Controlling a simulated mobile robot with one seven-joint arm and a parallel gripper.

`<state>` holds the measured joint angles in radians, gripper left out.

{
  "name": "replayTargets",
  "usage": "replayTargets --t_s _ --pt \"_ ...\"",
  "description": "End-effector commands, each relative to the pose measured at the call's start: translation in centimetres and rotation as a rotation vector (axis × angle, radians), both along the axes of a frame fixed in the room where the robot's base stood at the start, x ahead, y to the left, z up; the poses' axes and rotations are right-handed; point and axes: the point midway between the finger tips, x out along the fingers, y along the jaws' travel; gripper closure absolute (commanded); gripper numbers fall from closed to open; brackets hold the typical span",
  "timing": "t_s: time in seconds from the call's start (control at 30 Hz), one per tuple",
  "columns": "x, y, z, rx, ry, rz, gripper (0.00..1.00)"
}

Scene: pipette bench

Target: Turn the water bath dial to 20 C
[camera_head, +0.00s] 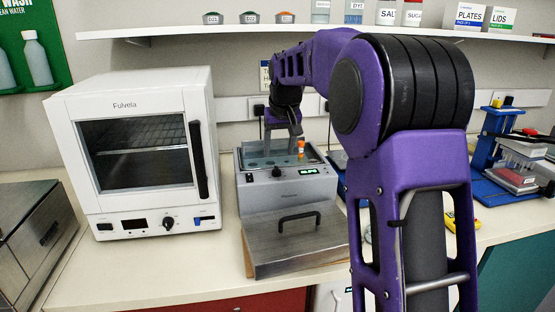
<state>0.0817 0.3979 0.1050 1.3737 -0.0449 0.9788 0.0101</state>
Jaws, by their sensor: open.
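The water bath (262,203) is a grey box in the middle of the bench, with its top open. Its sloping front panel carries a small black dial (277,172) and a lit green display (309,171), whose digits are too small to read. My gripper (282,148) is open, with its fingers pointing down over the bath's open top, above and behind the dial. I see nothing between the fingers. Whether the fingertips touch anything is not clear. The dial's pointer and scale cannot be made out.
A metal lid (295,244) with a black handle lies in front of the bath. An orange-topped item (301,148) stands at the bath's opening. A white oven (140,150) stands at left, and a blue rack (495,150) at right. A shelf (340,28) runs above.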

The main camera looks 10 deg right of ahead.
Motion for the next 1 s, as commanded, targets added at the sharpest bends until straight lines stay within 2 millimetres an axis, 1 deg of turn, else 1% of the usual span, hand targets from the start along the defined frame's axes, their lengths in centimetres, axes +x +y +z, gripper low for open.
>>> replayTargets --t_s 0.03,0.2,0.4,0.6,0.93,1.0 --pt "-0.5 0.0 1.5 -0.001 -0.004 0.000 0.37" --pt "-2.0 -0.1 5.3 -0.001 -0.005 0.000 0.37" --pt "-3.4 -0.1 8.4 -0.001 -0.003 0.001 0.37" --pt "-3.9 -0.1 9.5 0.000 0.000 0.001 0.37" --pt "-3.9 -0.1 9.6 -0.004 -0.003 0.002 0.37" --pt "-3.7 -0.5 10.1 -0.026 -0.026 0.011 0.37"
